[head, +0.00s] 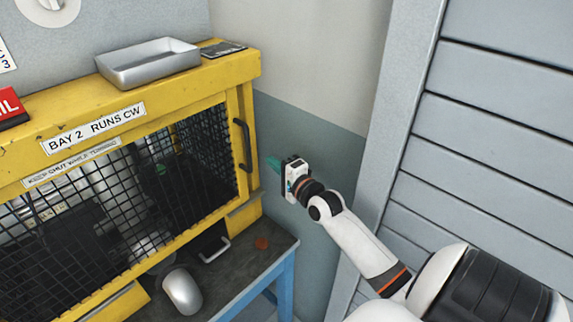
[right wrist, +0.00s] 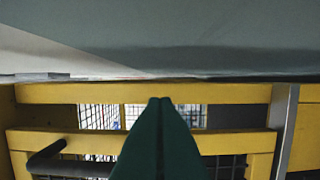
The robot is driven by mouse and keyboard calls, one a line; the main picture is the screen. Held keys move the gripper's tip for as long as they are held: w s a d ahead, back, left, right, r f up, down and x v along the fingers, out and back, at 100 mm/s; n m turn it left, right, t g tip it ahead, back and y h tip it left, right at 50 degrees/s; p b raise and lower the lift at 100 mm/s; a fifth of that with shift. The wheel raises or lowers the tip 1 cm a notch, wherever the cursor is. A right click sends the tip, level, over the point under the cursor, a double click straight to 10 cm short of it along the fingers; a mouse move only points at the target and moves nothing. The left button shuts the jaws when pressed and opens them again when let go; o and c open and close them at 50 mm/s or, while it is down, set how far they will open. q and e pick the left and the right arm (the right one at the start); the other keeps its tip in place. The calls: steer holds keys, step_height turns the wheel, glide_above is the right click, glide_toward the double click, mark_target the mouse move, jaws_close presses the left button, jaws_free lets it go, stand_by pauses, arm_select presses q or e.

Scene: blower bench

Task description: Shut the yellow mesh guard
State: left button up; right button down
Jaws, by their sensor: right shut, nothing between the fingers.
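The yellow mesh guard (head: 140,190) has black wire mesh in a yellow frame and covers the front of the yellow cabinet. A black bar handle (head: 243,146) sits at its right end; a dark bar, likely this handle, shows at lower left in the right wrist view (right wrist: 47,155). I cannot tell whether the guard is fully shut. My right gripper (head: 272,162) is shut and empty, just right of the handle and apart from it in the head view. Its green fingertips (right wrist: 160,101) overlap the yellow framework and mesh in the wrist view. My left gripper is not in view.
A metal tray (head: 150,62) and a dark plate (head: 223,49) lie on the cabinet top. A grey rounded object (head: 181,292) and a small reddish item (head: 262,242) are on the blue-legged bench (head: 255,275). A slatted grey panel (head: 500,120) stands at right.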

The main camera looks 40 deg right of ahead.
steer(key=a, duration=0.1)
steer(key=a+p, duration=0.2)
steer(key=shift+w+a, duration=0.3)
steer(key=shift+a, duration=0.1)
steer(key=shift+w+f, duration=0.1)
